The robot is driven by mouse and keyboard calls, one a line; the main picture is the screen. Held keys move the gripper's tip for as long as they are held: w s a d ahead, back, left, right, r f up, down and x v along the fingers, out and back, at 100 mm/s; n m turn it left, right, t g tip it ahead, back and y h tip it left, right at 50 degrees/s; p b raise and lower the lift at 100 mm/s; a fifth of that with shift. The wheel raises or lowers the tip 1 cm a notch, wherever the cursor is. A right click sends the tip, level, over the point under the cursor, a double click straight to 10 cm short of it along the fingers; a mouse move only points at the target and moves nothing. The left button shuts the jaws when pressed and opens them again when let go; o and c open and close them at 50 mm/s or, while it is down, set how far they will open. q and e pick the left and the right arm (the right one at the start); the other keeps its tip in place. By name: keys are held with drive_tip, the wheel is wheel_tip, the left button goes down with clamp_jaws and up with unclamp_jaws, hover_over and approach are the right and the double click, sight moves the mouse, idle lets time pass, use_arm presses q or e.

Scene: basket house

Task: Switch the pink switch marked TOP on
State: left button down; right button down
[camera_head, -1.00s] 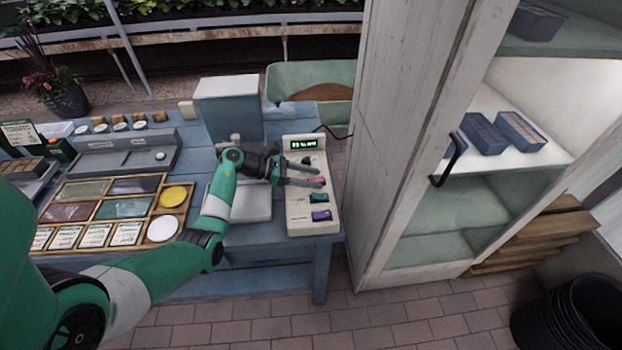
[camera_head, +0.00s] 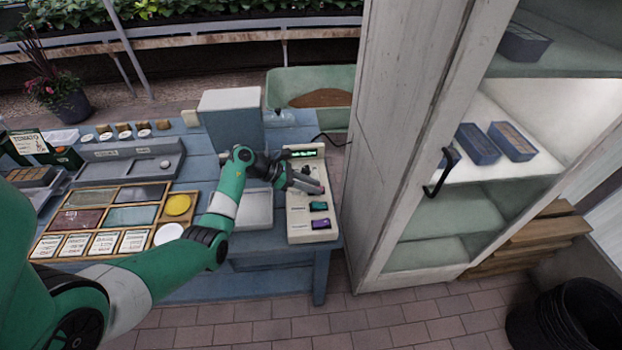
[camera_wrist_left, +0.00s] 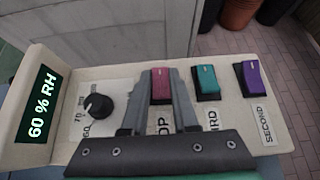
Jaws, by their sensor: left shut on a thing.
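The pink switch (camera_wrist_left: 161,86) is the leftmost of three coloured rocker switches on the cream control box (camera_head: 299,216). Its label (camera_wrist_left: 160,126) shows only as "OP", partly covered by a finger. My left gripper (camera_wrist_left: 161,76) has one finger on each side of the pink switch and is shut on it. In the head view my left gripper (camera_head: 314,185) reaches over the box from the left and mostly covers this switch. My right gripper is in neither view.
A teal switch (camera_wrist_left: 206,82) and a purple switch (camera_wrist_left: 250,80) sit beside the pink one. A black dial (camera_wrist_left: 98,106) and a display (camera_wrist_left: 37,104) reading "60 % RH" are on the box. A white cabinet (camera_head: 395,130) stands close on the right.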

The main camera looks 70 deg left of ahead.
use_arm(q)
drive_tip(key=shift+r, duration=0.2)
drive_tip(key=shift+f+g, duration=0.2)
drive_tip(key=shift+g, duration=0.1)
drive_tip(key=c, duration=0.7)
unclamp_jaws()
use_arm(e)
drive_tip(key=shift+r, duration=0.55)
use_arm(q)
drive_tip(key=p+v, duration=0.3)
drive_tip(key=v, duration=0.8)
drive_tip(key=shift+s+r+p, duration=0.2)
drive_tip(key=shift+s+p, duration=0.05)
drive_tip(key=shift+p, duration=0.15)
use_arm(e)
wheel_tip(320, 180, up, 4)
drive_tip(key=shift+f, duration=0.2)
